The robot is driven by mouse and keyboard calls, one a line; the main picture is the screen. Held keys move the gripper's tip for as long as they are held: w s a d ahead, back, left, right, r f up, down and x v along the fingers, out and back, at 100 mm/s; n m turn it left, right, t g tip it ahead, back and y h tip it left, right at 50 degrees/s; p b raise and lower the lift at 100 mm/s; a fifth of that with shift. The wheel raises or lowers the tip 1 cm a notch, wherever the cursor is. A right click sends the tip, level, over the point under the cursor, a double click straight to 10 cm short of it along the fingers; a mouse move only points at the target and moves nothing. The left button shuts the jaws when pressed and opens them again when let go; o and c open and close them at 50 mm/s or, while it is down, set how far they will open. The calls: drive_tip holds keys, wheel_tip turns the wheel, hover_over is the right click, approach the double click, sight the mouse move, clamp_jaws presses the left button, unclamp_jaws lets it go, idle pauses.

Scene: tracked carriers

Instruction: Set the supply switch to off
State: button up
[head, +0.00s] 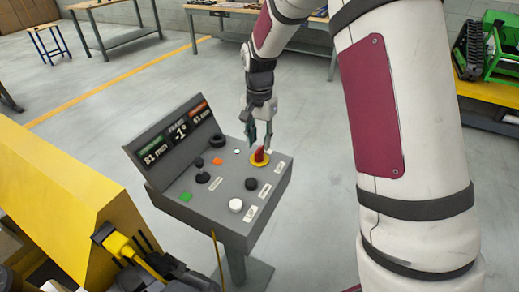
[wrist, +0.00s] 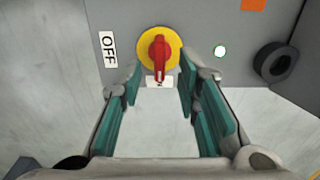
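The supply switch is a red handle (wrist: 159,60) on a round yellow plate (wrist: 144,44); in the head view the red handle (head: 259,155) is at the right back of the grey console (head: 218,227). In the wrist view the handle lies along the picture's up-down line, its lower end at a partly covered white label. An OFF label (wrist: 109,49) is to the left of the plate. My gripper (wrist: 157,100) is open, with teal finger pads apart and nothing between them. In the head view my gripper (head: 260,143) is just above the switch.
The console carries several other controls, among them a white knob (head: 236,205), a black knob (head: 251,184), a green button (head: 186,197) and an upright display (head: 165,137). A yellow machine (head: 60,185) stands close on the left. Workbenches are far behind.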

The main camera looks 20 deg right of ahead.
sight(259, 149)
drive_tip(key=shift+f, duration=2.2)
clamp_jaws()
